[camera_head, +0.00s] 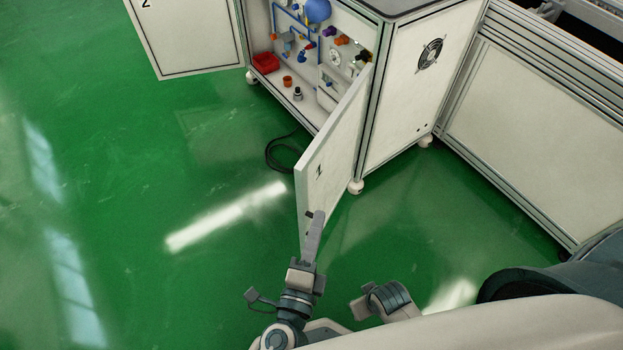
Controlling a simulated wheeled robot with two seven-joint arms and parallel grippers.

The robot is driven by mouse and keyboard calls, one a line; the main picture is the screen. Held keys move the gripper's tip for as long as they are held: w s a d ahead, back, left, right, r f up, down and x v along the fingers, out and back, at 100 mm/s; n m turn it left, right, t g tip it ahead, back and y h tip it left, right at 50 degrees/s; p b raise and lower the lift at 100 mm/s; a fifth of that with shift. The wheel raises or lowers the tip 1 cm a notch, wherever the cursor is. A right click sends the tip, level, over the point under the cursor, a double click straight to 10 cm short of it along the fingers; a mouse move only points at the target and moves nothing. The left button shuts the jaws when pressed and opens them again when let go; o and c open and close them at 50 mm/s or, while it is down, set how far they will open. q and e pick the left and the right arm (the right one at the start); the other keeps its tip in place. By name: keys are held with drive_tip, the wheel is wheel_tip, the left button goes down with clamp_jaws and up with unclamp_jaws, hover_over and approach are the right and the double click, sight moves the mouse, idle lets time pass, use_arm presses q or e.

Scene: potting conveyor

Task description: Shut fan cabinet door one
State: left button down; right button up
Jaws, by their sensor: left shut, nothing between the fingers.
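Fan cabinet door one (337,150) is a white panel marked 1. It stands open, swung out from the right front edge of the fan cabinet (405,95), which has a fan symbol on its side. My left gripper (314,222) is shut and empty. Its fingers overlap the lower outer corner of door one in the picture; I cannot tell whether they touch it.
Door two (190,35) also stands open at the upper left. Inside the cabinet are blue pipes, coloured fittings and a red box (266,63). A black cable (283,152) lies on the green floor. A white-panelled conveyor frame (540,125) stands at right.

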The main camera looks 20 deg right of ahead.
use_arm(q)
drive_tip(key=shift+w, duration=0.1)
use_arm(e)
drive_tip(key=shift+f, duration=0.1)
